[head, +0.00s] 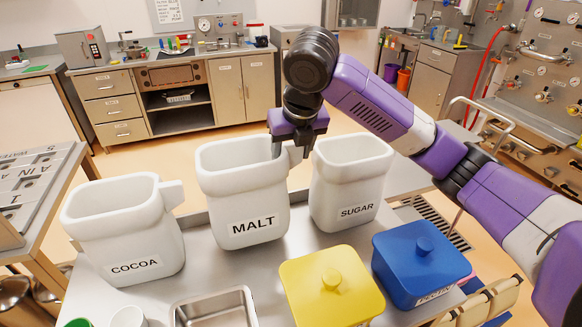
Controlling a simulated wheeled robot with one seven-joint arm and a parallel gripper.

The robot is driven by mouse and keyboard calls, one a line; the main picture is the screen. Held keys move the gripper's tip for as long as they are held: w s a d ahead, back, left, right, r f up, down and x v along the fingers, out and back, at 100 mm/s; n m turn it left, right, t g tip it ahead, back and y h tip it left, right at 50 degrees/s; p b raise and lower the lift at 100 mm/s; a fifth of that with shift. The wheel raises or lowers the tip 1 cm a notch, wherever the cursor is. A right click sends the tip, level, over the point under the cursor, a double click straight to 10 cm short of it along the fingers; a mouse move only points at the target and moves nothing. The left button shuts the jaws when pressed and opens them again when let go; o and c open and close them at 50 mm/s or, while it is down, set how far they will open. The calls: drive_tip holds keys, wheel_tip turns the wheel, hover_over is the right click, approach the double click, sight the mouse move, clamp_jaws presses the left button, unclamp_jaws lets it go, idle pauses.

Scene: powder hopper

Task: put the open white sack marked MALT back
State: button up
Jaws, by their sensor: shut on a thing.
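The open white sack marked MALT (243,205) is in the middle of the head view, between two like sacks. My gripper (291,148) comes down from above at its upper right edge. The gripper is shut on the sack there, and its fingers partly hide the grip spot. The sack is close to upright, with its label facing me. I cannot tell whether its base touches the steel table (200,268) or hangs just above it.
An open white COCOA sack (124,235) stands left and an open white SUGAR sack (345,190) right. In front are a yellow lidded box (325,295), a blue lidded box (415,270) and a steel pan (215,297). A cup (128,317) is at the front left.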

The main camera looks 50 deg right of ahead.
drive_tip(key=shift+f, duration=2.2)
drive_tip(key=o, duration=1.5)
drive_tip(key=shift+r, duration=0.1)
drive_tip(key=v, duration=1.2)
